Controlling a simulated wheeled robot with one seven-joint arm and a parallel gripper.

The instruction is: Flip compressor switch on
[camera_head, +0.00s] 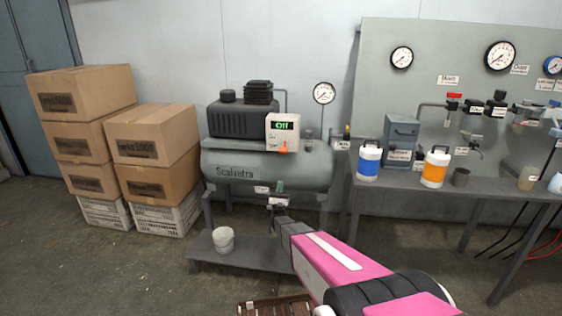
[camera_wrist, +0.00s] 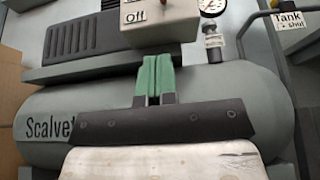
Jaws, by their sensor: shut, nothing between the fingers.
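The grey compressor (camera_head: 225,160), marked "Scalvetra", stands on a low stand against the wall. My gripper (camera_head: 280,186) has green fingers and is in front of the tank, below the box in the picture. In the wrist view my gripper's fingers (camera_wrist: 153,60) are together and empty, appearing just below the box.
A gauge (camera_head: 324,93) stands right of the box. A grey bench (camera_head: 480,187) on the right bears a blue-and-white jug (camera_head: 369,162) and an orange one (camera_head: 435,167). Stacked cartons (camera_head: 85,95) are on the left. A white bucket (camera_head: 223,240) sits on the lower shelf.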

